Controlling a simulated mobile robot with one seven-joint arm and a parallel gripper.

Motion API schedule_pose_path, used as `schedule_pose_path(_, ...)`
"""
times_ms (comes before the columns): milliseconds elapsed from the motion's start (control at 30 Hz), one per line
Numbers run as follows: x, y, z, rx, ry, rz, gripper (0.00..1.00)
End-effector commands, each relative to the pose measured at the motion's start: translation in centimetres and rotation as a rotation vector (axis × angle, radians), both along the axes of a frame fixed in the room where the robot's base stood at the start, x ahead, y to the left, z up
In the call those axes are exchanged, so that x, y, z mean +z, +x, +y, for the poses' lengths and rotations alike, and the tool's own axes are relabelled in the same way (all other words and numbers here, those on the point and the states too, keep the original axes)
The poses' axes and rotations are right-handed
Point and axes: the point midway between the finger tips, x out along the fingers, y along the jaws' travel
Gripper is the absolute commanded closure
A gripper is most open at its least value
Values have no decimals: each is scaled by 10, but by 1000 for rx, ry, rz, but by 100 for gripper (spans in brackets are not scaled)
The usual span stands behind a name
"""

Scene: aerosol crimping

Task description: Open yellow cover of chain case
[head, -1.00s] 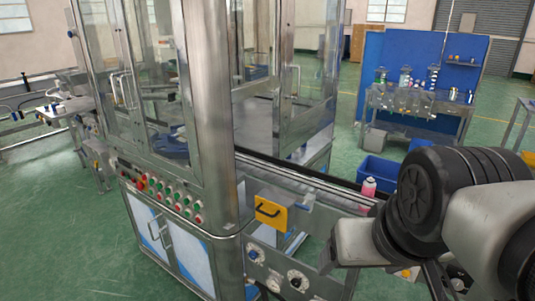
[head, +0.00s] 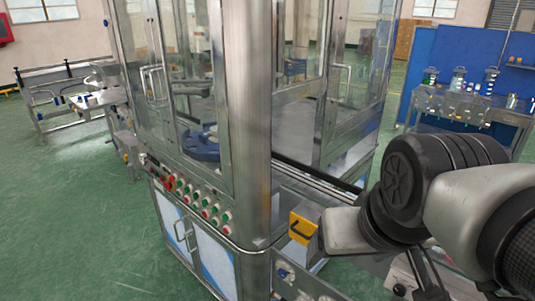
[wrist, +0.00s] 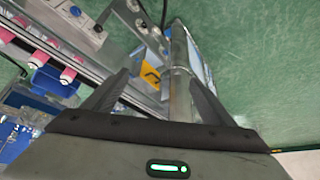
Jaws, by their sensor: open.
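The yellow cover (head: 302,229) of the chain case has a black handle and sits on the machine's right side, below the conveyor edge. It looks shut. My arm's wrist partly covers its right edge in the head view. In the wrist view the yellow cover (wrist: 152,74) lies between the fingers' lines of sight, some way beyond them. My gripper (wrist: 159,76) is open and empty, with its two fingers spread wide and apart from the cover. The fingers do not show clearly in the head view.
The steel machine cabinet (head: 250,130) with a button panel (head: 190,198) stands left of the cover. Pink-filled bottles (wrist: 68,75) stand on the conveyor in the wrist view. A blue-backed workbench (head: 480,112) is at the back right. Green floor (head: 70,190) is free at left.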

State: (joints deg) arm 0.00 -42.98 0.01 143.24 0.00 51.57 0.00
Motion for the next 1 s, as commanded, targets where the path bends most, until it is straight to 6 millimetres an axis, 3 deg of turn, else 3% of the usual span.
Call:
schedule_pose_path(367, -42, 22, -13, 185, -227, 264, 22)
schedule_pose_path(567, -78, 48, -23, 368, -464, 476, 22)
schedule_pose_path(800, -132, 106, -24, 659, -891, 745, 22)
schedule_pose_path(1000, -184, 161, 2, 903, -1302, 899, 22)
